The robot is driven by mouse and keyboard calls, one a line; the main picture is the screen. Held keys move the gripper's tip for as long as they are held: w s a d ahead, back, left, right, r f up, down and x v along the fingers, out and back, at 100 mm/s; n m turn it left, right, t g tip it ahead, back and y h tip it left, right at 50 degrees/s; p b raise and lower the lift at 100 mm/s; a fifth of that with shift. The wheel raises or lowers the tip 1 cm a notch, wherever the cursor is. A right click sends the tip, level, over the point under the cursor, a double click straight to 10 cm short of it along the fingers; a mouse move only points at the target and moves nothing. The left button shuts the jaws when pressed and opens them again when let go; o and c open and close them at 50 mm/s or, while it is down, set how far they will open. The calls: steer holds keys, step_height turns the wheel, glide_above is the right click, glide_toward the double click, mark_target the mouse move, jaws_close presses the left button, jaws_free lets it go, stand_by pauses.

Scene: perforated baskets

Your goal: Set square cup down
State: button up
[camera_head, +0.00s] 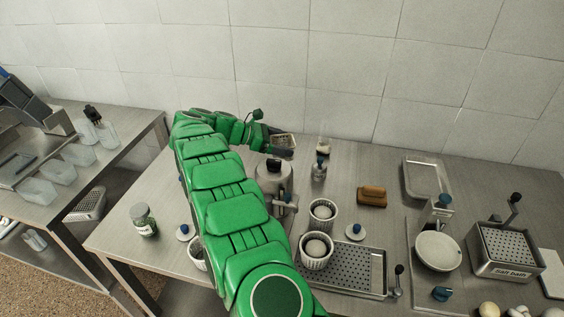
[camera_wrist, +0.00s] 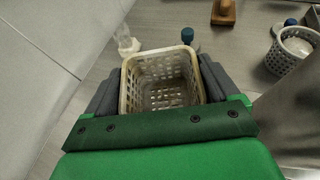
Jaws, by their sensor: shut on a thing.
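The square cup (camera_wrist: 160,78) is a pale, perforated square basket, seen from above in the wrist view. It looks empty. My gripper (camera_wrist: 160,88) is shut on it, with dark finger pads against its left and right sides. In the head view, the cup (camera_head: 284,140) shows in my gripper (camera_head: 279,146) at the back of the steel table (camera_head: 345,165), near the tiled wall. I cannot tell whether the cup's bottom touches the table.
A metal pot (camera_head: 272,177) stands in front of my gripper. Small bottles (camera_head: 320,168) stand to its right, and a brown block (camera_head: 372,196) lies farther right. Round perforated cups (camera_head: 322,212) stand nearer by a perforated tray (camera_head: 355,270). Bare table lies around the block.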

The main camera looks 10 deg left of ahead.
steer(key=shift+f, duration=3.45)
steer(key=o, duration=0.8)
steer(key=shift+f, duration=0.1)
steer(key=shift+v, duration=6)
